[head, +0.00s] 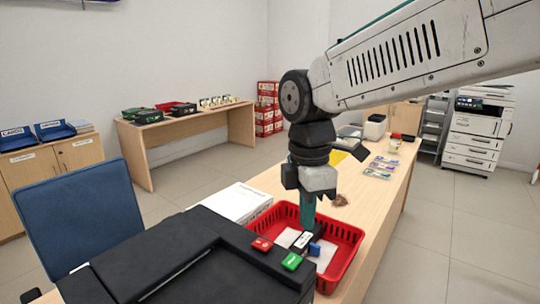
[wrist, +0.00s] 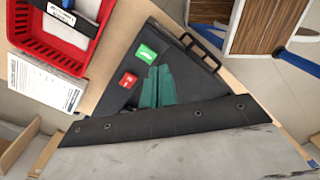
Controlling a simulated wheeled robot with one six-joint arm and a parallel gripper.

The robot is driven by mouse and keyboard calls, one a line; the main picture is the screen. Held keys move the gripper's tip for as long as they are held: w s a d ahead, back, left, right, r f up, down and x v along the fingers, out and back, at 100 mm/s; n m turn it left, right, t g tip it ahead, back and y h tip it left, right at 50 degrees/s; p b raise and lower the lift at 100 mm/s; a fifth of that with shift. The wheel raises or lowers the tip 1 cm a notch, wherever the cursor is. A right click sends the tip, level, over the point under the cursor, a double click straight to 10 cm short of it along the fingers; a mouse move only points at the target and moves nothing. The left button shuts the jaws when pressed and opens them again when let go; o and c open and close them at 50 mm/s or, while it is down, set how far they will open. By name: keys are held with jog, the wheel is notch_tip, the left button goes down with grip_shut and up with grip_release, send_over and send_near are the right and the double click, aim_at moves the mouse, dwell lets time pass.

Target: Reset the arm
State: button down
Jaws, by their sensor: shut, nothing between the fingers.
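My gripper (head: 308,222) hangs downward from the arm in the head view, its teal fingers together and empty. It appears in front of the red basket there. In the wrist view the closed teal fingers (wrist: 158,75) show against the black case, just beside the red and green blocks. They look raised above the case, but the exact height cannot be told. My arm reaches in from the upper right of the head view.
The red basket (head: 352,234) holds papers, a black item with a white label and a blue item. The black case (head: 185,250) carries a red block (head: 262,244) and a green block (head: 292,261). Banknote bundles (head: 381,167) lie farther along the counter. A blue chair (head: 80,215) stands left.

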jog(key=s+d+f+m+t, duration=0.1)
jog(key=s+d+f+m, duration=0.2)
jog(key=s+d+m, duration=1.4)
jog(key=d+m, duration=0.2)
jog(key=m, duration=0.1)
jog(key=shift+d+t, duration=0.15)
jog(key=shift+t, duration=0.25)
dwell(3.2)
